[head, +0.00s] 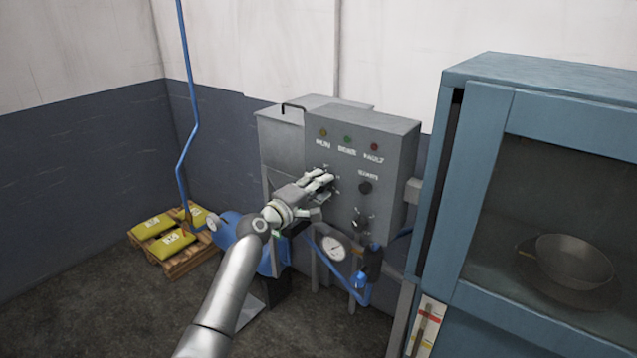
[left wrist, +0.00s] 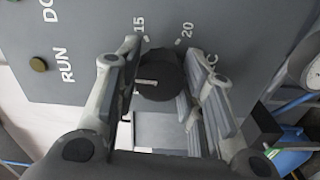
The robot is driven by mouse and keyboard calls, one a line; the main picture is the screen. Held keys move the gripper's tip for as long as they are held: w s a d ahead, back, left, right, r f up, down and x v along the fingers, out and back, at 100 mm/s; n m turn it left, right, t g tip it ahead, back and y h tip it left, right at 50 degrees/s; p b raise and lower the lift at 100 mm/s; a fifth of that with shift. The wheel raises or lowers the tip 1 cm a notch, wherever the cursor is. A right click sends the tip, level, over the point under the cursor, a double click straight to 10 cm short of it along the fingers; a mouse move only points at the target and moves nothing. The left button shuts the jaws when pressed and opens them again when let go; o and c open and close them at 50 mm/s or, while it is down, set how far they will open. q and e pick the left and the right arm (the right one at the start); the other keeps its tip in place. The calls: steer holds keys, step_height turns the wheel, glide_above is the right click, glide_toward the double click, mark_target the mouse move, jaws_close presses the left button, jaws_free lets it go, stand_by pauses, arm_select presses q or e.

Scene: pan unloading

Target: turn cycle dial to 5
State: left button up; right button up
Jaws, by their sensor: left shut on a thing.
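The cycle dial (left wrist: 160,75) is a dark round knob with a short pale pointer line, on the grey control panel (head: 392,150). In the left wrist view it sits between the two fingers of my left gripper (left wrist: 165,72), which is shut on it. The pointer line lies toward the left finger; the marking there is hidden. The marks 15 and 20 show just beyond the knob. In the head view my left gripper (head: 325,178) reaches the panel's left half and covers the dial. My right gripper is not in view.
Another black knob (head: 365,187), a lower selector (head: 361,222) and lamps are on the panel. A pressure gauge (head: 334,248) and blue pipework are below. A blue cabinet (head: 462,180) with a pan (head: 575,260) behind glass stands right. Yellow bags (head: 152,227) lie on a pallet left.

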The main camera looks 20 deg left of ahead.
arm_select(q)
steer(key=shift+n+p, duration=3.15)
steer(key=shift+n, duration=2.85)
steer(key=o, duration=1)
steer(key=shift+o, duration=0.2)
